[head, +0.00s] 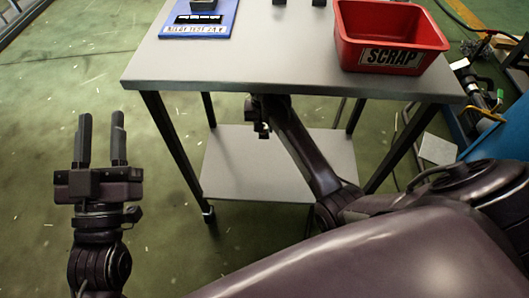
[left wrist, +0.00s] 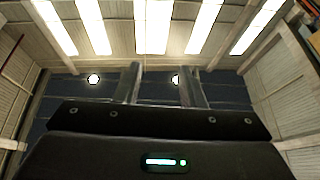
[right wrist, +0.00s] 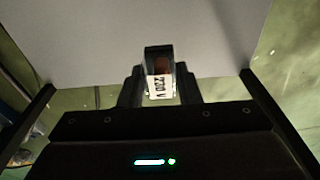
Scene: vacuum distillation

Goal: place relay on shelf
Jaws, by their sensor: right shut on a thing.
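The relay (right wrist: 160,72) is a small dark block with a white label, seen in the right wrist view between the fingers of my right gripper (right wrist: 160,88). The label seems to read 220 V. In the head view my right gripper (head: 260,120) is partly hidden under the table top, above the grey lower shelf (head: 230,180). The shelf (right wrist: 90,40) fills much of the right wrist view beyond the relay. I cannot tell whether the relay touches it. My left gripper (head: 102,130) is open and empty, left of the table.
The table top (head: 270,60) overhangs the shelf, with dark legs (head: 172,140) at its corners. On top stand a red SCRAP bin (head: 390,35) and a blue board (head: 200,18) with a dark block. The visible shelf surface is bare. Equipment with cables (head: 475,85) lies at the right.

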